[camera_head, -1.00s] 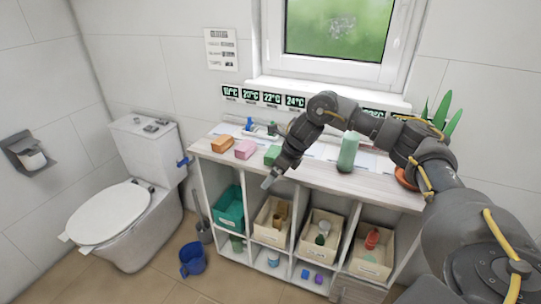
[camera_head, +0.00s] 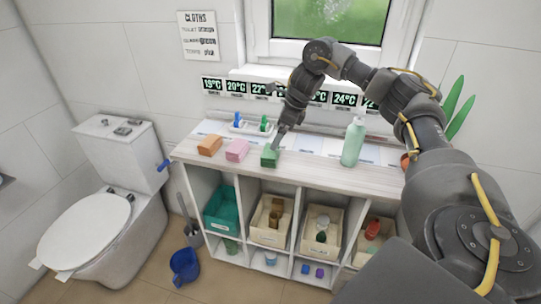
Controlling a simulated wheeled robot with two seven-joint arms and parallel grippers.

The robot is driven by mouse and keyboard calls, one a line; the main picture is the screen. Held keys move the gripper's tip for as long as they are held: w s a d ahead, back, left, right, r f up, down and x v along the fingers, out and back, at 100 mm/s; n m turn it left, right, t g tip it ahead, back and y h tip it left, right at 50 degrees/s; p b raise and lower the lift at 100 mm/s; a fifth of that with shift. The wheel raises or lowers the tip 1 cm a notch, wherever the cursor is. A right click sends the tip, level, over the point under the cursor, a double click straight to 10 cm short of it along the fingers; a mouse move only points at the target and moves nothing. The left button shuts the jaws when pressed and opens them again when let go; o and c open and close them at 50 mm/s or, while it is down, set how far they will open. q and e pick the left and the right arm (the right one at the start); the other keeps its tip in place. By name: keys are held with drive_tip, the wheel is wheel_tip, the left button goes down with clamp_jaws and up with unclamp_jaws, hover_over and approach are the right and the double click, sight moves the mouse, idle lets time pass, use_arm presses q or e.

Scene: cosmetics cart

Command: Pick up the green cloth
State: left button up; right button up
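The green cloth (camera_head: 269,157) is a small folded block on the cart top, to the right of the pink cloth (camera_head: 237,150) and the orange cloth (camera_head: 209,145). My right gripper (camera_head: 276,143) reaches in from the right and points down at the green cloth's upper right part. Its fingertips are at or just above the cloth. They are too small to tell whether they are apart or touch it. My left gripper is not in view.
A pale green bottle (camera_head: 353,143) stands on the cart top (camera_head: 330,173) to the right. A white tray (camera_head: 250,127) with small blue and green items lies behind the cloths. Below are open shelves with bins. A toilet (camera_head: 95,230) and blue bucket (camera_head: 185,266) are at left.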

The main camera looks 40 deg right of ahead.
sight(269, 150)
drive_tip(key=x, duration=0.3)
drive_tip(key=shift+w+a+f, duration=0.1)
drive_tip(key=shift+w+a, duration=0.05)
drive_tip(key=shift+w, duration=0.05)
drive_tip(key=shift+w+f+b, duration=0.15)
drive_tip(key=shift+f+b, duration=0.1)
drive_tip(key=shift+b, duration=0.05)
drive_tip(key=shift+f, duration=0.35)
drive_tip(key=x, duration=0.2)
drive_tip(key=p+x, duration=0.1)
drive_tip(key=shift+a+f, duration=0.1)
drive_tip(key=shift+f, duration=0.3)
drive_tip(key=shift+a+f, duration=0.1)
drive_tip(key=shift+f, duration=0.3)
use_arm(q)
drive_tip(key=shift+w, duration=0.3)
use_arm(e)
drive_tip(key=c, duration=0.9)
